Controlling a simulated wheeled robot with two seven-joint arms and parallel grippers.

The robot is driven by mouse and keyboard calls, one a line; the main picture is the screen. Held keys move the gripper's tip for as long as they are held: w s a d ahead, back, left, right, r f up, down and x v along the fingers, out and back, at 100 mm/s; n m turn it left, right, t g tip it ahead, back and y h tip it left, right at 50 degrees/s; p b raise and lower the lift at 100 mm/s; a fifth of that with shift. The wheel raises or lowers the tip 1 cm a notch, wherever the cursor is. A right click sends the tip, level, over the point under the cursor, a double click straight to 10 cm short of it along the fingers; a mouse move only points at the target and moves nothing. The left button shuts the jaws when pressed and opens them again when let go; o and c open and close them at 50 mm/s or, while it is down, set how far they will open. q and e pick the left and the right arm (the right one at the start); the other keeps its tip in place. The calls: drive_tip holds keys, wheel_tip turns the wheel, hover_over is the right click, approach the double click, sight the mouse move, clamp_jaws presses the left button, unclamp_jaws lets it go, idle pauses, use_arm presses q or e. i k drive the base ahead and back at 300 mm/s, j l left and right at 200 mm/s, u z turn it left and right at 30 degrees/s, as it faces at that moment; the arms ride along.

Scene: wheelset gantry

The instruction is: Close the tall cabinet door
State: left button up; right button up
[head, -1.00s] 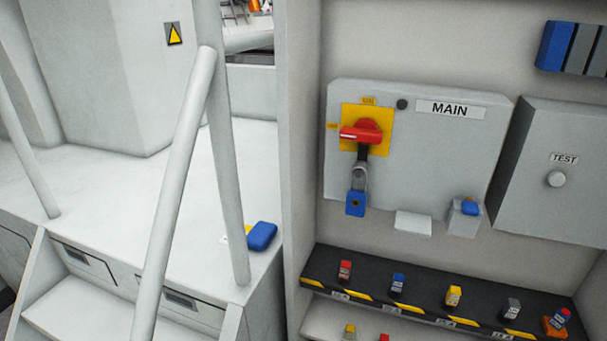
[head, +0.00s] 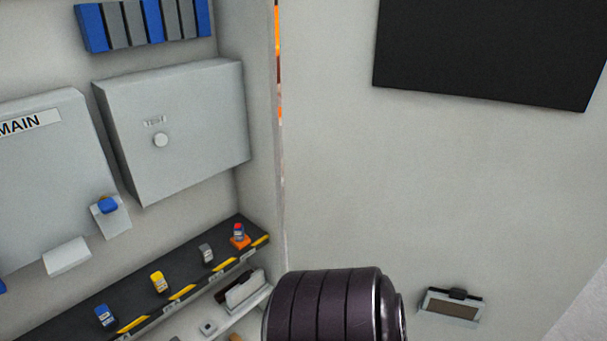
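The tall cabinet door (head: 340,190) stands open at the right in the head view, its pale grey inner face towards me. A black panel (head: 490,50) is on its upper part and a small framed fitting with a dark clip (head: 452,308) is low on it. The open cabinet (head: 257,110) is at the left, with a narrow gap between its side wall and the door. Part of my arm, a dark ribbed link, covers the bottom centre and the door behind it. Neither gripper is in view.
Inside the cabinet are a grey TEST box (head: 185,130), a MAIN panel (head: 45,170) and a blue and grey module row (head: 145,22). Below, a black shelf (head: 60,325) with yellow-black edging carries several small coloured padlock-like items.

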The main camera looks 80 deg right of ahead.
sight(440, 146)
drive_tip(key=k+l, duration=0.15)
drive_tip(key=k, duration=0.35)
drive_tip(key=k+l, duration=0.1)
drive_tip(key=k, duration=0.35)
drive_tip(key=k+l, duration=0.15)
drive_tip(key=k, duration=0.35)
drive_tip(key=k+l, duration=0.15)
drive_tip(key=k, duration=0.35)
drive_tip(key=k+l, duration=0.3)
drive_tip(key=l, duration=0.15)
drive_tip(key=k+l, duration=0.65)
drive_tip(key=l, duration=0.2)
drive_tip(key=k+l, duration=0.3)
drive_tip(key=l, duration=0.15)
drive_tip(key=i+l, duration=0.1)
drive_tip(key=l, duration=0.45)
drive_tip(key=i+l+u, duration=0.1)
drive_tip(key=l, duration=0.4)
drive_tip(key=i+l, duration=0.1)
drive_tip(key=l, duration=0.45)
drive_tip(key=i+l+u, duration=0.35)
drive_tip(key=l, duration=0.2)
